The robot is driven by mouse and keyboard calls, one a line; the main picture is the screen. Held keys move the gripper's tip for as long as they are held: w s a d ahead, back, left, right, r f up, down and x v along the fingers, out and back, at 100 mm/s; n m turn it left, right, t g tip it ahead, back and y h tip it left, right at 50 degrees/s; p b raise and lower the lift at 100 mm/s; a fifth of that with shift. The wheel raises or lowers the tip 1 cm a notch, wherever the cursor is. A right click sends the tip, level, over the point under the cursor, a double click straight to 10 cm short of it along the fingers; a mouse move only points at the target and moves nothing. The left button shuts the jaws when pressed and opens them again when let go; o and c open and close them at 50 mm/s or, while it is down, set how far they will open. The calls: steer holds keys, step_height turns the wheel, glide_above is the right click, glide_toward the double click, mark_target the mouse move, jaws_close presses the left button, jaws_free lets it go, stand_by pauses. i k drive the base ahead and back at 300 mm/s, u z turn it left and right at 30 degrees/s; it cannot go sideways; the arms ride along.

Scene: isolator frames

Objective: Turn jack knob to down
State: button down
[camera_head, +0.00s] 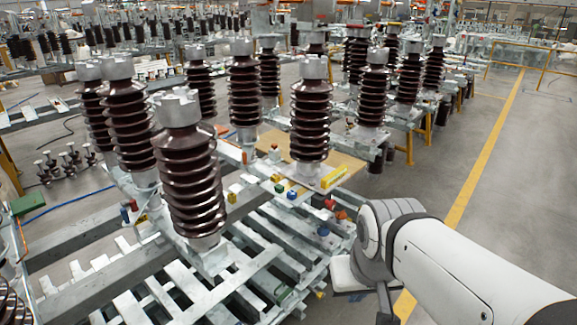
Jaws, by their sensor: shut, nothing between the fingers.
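No part that I can clearly identify as the jack knob shows. Several small coloured pieces sit on the metal frame (262,262) around the insulators, among them a red one (330,204), a blue one (323,231) and a yellow one (232,198). They are too small to tell whether one is the knob or how it is turned. My white arm (470,265) enters from the lower right and bends at a grey-capped joint. My gripper's fingers cannot be made out; that end is hidden or out of the picture.
Tall brown ribbed insulators (187,170) with grey metal caps stand on the frame. A brown board (343,165) with a yellow label (334,177) lies behind. More insulator racks fill the back. The grey floor right of the yellow line (487,170) is clear.

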mark_target(331, 204)
steer(key=z, duration=0.05)
steer(key=i, duration=1.05)
steer(key=u, duration=0.2)
